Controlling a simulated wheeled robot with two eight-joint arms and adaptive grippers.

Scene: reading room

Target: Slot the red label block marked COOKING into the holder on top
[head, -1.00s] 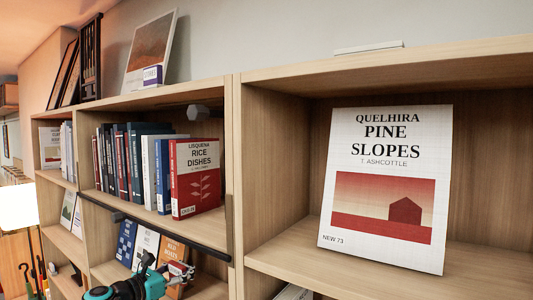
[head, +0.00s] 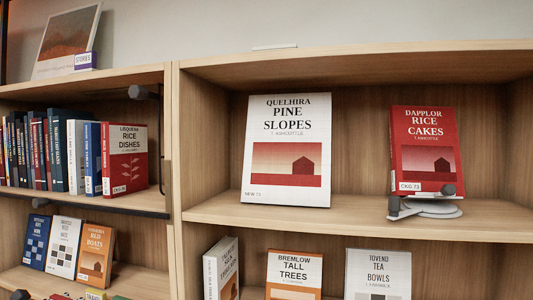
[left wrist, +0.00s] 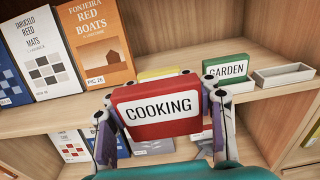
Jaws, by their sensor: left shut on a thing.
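The red label block (left wrist: 160,87) has a white face marked COOKING. It is upright between the fingers of my left gripper (left wrist: 161,105) in the left wrist view, in front of a shelf. My left gripper is shut on its two sides. A small pale holder (head: 275,46) lies on top of the bookcase in the head view, above the QUELHIRA PINE SLOPES book, and looks empty. The block and my left gripper cannot be made out clearly in the head view. My right gripper is not in view.
A purple STORIES block (head: 85,60) stands on the bookcase top before a picture (head: 65,38). A green GARDEN block (left wrist: 226,75) stands beside a pale empty holder (left wrist: 284,75) on a lower shelf. A black rail (head: 115,209) crosses the left bay. The top right of the holder looks clear.

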